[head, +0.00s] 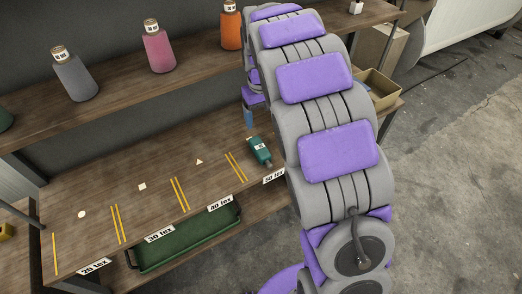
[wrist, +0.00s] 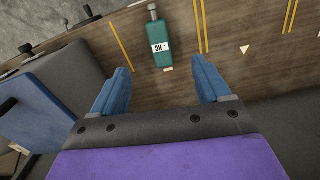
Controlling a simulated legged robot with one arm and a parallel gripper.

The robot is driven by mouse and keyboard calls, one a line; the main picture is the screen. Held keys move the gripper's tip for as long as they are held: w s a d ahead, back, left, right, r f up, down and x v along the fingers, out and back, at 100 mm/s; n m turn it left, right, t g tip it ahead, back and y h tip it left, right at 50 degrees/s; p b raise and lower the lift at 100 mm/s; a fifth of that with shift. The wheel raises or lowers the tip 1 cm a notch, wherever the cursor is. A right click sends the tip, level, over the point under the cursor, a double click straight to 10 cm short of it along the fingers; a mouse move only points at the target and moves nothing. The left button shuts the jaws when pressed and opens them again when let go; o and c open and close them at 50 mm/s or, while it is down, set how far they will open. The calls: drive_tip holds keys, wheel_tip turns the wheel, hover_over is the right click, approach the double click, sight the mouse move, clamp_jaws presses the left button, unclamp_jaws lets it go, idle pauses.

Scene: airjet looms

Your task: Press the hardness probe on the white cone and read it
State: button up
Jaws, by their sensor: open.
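The hardness probe appears to be the teal-green handheld device (head: 260,150) with a grey tip and a white label, lying on the lower wooden shelf near its front edge. In the wrist view the device (wrist: 157,42) lies between two sets of yellow lines, beyond and roughly between my fingertips. My gripper (wrist: 162,76) is open and empty, with its two blue fingers apart from the device. In the head view one blue finger (head: 249,118) shows beside my arm; the rest is hidden behind the arm. I cannot make out a white cone in either view.
The upper shelf holds a grey cone (head: 75,76), a pink cone (head: 158,50) and an orange cone (head: 231,27). The lower shelf (head: 105,190) has yellow lines, small white marks and tex labels. A green tray (head: 188,238) sits below its edge. A cardboard box (head: 379,88) stands behind my arm.

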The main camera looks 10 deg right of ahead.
drive_tip(key=w+a+f, duration=0.1)
drive_tip(key=w, duration=0.1)
drive_tip(key=b, duration=0.2)
approach(260, 146)
drive_tip(key=f, duration=0.3)
drive_tip(key=s+f, duration=0.1)
drive_tip(key=f, duration=0.1)
drive_tip(key=shift+s+a, duration=0.1)
drive_tip(key=shift+a, duration=0.25)
drive_tip(key=f, duration=0.1)
drive_tip(key=f+b, duration=0.1)
drive_tip(key=f, duration=0.1)
drive_tip(key=w+f+b, duration=0.1)
drive_tip(key=f, duration=0.1)
drive_tip(key=shift+d+f, duration=0.15)
drive_tip(key=shift+d, duration=0.2)
drive_tip(key=shift+c, duration=0.2)
drive_tip(key=c, duration=1.1)
